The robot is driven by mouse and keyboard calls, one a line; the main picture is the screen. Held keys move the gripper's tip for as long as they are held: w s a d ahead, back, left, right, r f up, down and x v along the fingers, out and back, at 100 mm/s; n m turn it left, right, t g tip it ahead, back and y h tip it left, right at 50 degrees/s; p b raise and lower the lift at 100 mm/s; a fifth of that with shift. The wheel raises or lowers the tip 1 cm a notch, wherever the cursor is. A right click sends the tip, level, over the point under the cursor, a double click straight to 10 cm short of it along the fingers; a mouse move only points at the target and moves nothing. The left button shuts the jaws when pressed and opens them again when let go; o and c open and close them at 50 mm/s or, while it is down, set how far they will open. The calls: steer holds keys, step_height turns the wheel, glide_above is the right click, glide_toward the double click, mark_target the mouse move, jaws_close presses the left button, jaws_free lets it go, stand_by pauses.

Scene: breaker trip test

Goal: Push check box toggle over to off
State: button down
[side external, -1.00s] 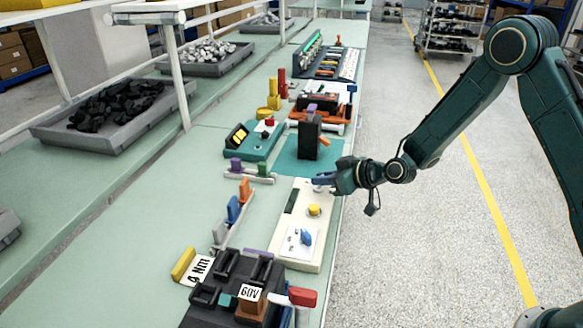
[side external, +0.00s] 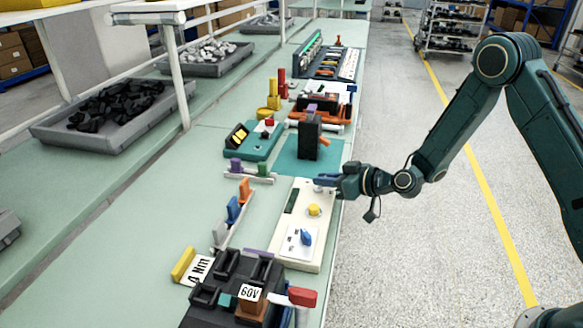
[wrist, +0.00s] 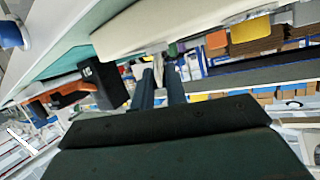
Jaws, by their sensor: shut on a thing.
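The cream check box (side external: 290,255) lies along the right edge of the bench. It carries a dark window (side external: 291,201), a yellow knob (side external: 313,210) and a blue lever (side external: 306,237) on a white plate. My gripper (side external: 322,181) is at its far end, low over the top, and its fingers cover the toggle in the side view. In the wrist view the check box (wrist: 170,27) runs across the top, and a small pale toggle (wrist: 158,66) sits between my fingertips (wrist: 162,80). The gripper is shut on it. The toggle's exact tilt is hard to tell.
A teal mat (side external: 287,164) with a dark upright block (side external: 310,138) stands just beyond the box. A row of coloured levers (side external: 233,209) is to its left. A dark fixture marked 60V (side external: 222,285) is at the near end. The floor side to the right is clear.

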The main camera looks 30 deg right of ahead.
steer(key=c, duration=1.4)
jaws_free()
steer(key=shift+c, duration=0.2)
steer(key=v, duration=1.3)
steer(key=shift+s, duration=0.4)
steer(key=shift+r, duration=0.1)
